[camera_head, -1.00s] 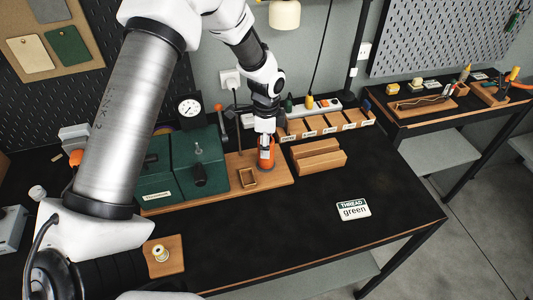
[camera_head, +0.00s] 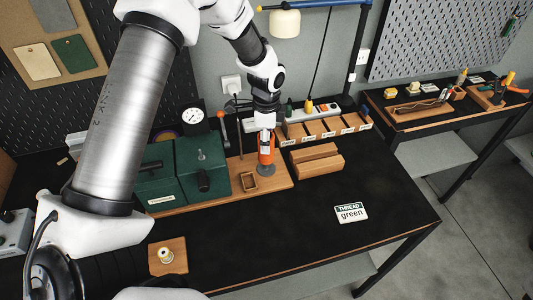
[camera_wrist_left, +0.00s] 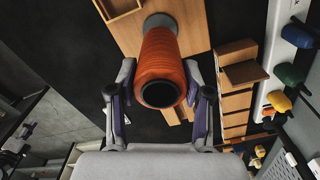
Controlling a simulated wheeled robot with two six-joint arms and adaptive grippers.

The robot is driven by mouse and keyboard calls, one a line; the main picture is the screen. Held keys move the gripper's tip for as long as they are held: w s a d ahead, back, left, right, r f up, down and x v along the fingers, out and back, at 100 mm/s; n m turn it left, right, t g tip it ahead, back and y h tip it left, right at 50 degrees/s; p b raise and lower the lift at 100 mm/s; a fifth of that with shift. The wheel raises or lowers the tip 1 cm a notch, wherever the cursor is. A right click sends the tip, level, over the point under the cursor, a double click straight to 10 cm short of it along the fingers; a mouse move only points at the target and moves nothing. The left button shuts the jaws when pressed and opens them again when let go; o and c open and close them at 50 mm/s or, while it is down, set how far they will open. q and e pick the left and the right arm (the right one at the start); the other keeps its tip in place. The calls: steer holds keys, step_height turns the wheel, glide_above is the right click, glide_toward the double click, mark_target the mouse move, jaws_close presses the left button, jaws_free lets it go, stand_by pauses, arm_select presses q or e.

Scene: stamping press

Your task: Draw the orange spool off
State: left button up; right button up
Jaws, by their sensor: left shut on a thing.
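The orange spool (camera_head: 266,147) is upright between the fingers of my left gripper (camera_head: 266,131), which is shut on it. In the left wrist view the spool (camera_wrist_left: 162,62) fills the space between the two fingers (camera_wrist_left: 160,98), its dark bore facing the camera. A grey round foot (camera_head: 266,170) shows below the spool on the wooden board (camera_head: 220,189); the spool's lower end appears to be just above it. Whether a peg still reaches into the spool is hidden. My right gripper is not in view.
A small wooden box (camera_head: 249,182) and green machine housings (camera_head: 202,160) stand left of the spool. A wooden block (camera_head: 317,160) and labelled bins (camera_head: 325,130) are to the right.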

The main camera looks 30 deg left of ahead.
arm_select(q)
step_height(320, 180, up, 6)
steer(key=p, duration=0.4)
steer(key=shift+f, duration=0.25)
step_height(320, 180, up, 5)
steer(key=shift+r+p, duration=0.1)
steer(key=shift+p, duration=0.6)
